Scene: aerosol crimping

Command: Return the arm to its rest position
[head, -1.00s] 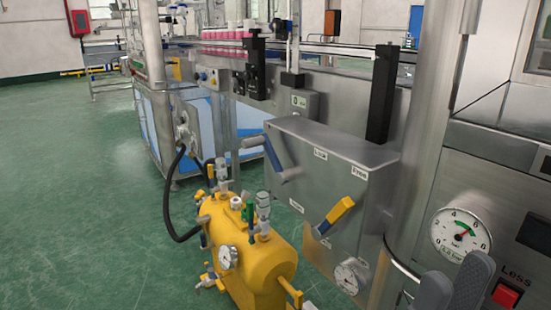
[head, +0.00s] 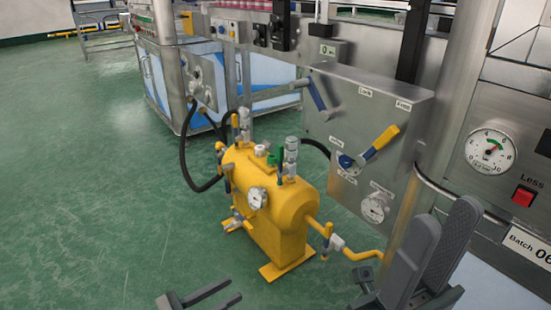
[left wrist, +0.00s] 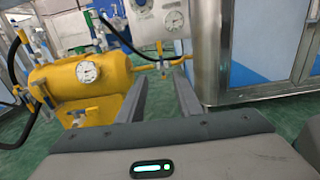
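My left gripper (head: 207,300) shows at the bottom edge of the head view, low over the green floor, in front of the yellow tank (head: 272,205). In the left wrist view its two grey fingers (left wrist: 163,95) stand apart with nothing between them. They point toward the tank's right side and the pipe beyond. My right arm's grey parts (head: 437,250) show at the lower right of the head view, in front of the steel cabinet.
A steel panel (head: 355,110) with a blue-ended lever (head: 317,93) and a yellow-and-blue handle (head: 370,148) stands behind the tank. A round gauge (head: 490,150) and a red button (head: 523,197) are on the right cabinet. The floor (head: 90,190) at left is clear.

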